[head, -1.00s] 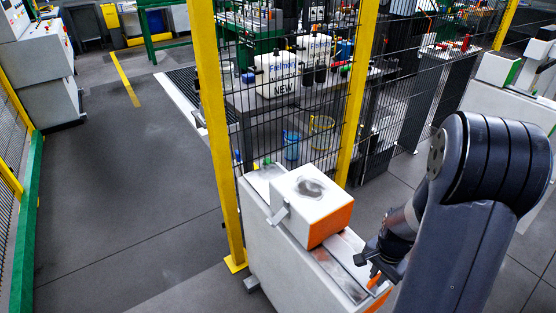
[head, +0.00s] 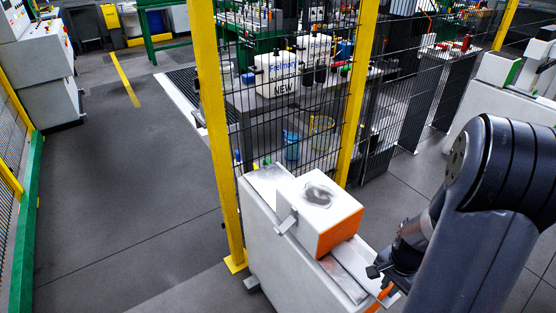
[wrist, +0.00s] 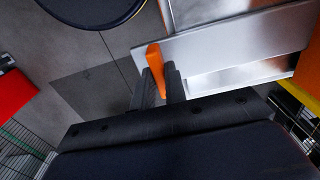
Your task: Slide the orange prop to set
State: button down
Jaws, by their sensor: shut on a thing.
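The orange prop (wrist: 155,62) is a small upright bar at the edge of a bright metal plate (wrist: 220,42) in the wrist view. My gripper (wrist: 159,80) is shut on it, with one dark finger on each side. In the head view the orange prop (head: 379,298) shows only partly, below my gripper (head: 381,274), at the near right end of a white bench (head: 275,255). A white box (head: 321,200) with an orange face sits on top of the bench, left of my gripper and apart from it.
A metal strip (head: 345,277) runs along the bench top between the box and my gripper. A yellow post (head: 213,120) and black mesh fence (head: 285,120) stand behind the bench. The grey floor (head: 110,190) to the left is clear.

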jog(key=shift+s+d, duration=0.1)
dwell(0.3)
jog(key=shift+s+d, duration=0.55)
jog(key=shift+s, duration=0.3)
jog(key=shift+s+d, duration=0.55)
jog(key=shift+s, duration=0.35)
jog(key=shift+s+d+b, duration=0.15)
jog(key=shift+s+d, duration=0.4)
jog(key=shift+s, duration=0.25)
jog(key=shift+s+d+b, duration=0.15)
jog(key=shift+s+d, duration=0.4)
jog(key=shift+s, duration=0.2)
jog(key=c, duration=1.2)
grip_release()
jog(key=shift+c, duration=0.2)
jog(key=shift+r+p, duration=2.45)
jog(key=shift+r, duration=0.55)
